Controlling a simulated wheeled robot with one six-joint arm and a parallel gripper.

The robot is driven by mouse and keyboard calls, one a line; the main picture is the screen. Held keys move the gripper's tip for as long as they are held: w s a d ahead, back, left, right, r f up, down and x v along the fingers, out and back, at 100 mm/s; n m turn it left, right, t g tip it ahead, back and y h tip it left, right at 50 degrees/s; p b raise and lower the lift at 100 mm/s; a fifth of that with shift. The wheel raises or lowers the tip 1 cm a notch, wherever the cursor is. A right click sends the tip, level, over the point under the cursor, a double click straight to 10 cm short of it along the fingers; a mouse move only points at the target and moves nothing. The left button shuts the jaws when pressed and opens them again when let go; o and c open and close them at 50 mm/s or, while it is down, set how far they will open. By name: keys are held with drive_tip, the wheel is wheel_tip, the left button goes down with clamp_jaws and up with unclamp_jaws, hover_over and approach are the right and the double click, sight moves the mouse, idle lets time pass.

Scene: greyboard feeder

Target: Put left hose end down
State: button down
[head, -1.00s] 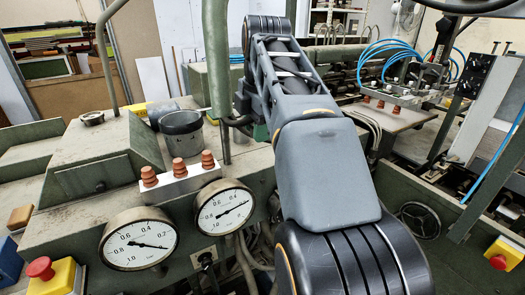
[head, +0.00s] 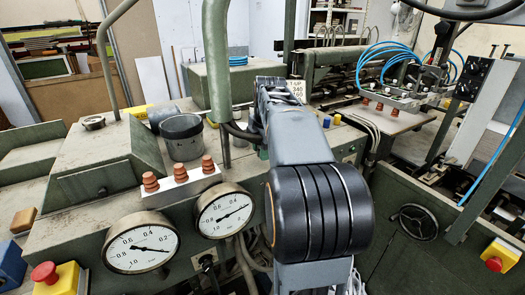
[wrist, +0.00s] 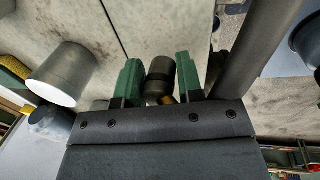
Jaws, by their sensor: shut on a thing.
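In the wrist view my gripper (wrist: 157,63) has its two green fingers on either side of a short dark cylindrical piece (wrist: 160,80), and it is shut on this piece. I take the piece to be the hose end; a small yellowish bit shows beside it. A thick dark tube (wrist: 262,45) runs diagonally on the right of the fingers. I cannot tell whether it joins the held piece. In the head view my arm covers the middle and the fingers are not clearly visible.
A grey machine top carries a dark pot (head: 181,137), a pale block with red-brown suction cups (head: 180,178) and two gauges (head: 143,249). A green upright pipe (head: 216,60) stands close by my arm. Blue hoses (head: 385,55) loop at the right back.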

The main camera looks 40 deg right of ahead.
drive_tip(key=shift+f, duration=0.4)
drive_tip(key=shift+f+b, duration=0.45)
drive_tip(key=shift+f, duration=0.2)
drive_tip(key=c, duration=0.8)
unclamp_jaws()
drive_tip(key=shift+o, duration=0.2)
wheel_tip(320, 180, up, 13)
drive_tip(key=s+p, duration=0.2)
drive_tip(key=shift+s+a, duration=0.15)
drive_tip(key=shift+a, duration=0.05)
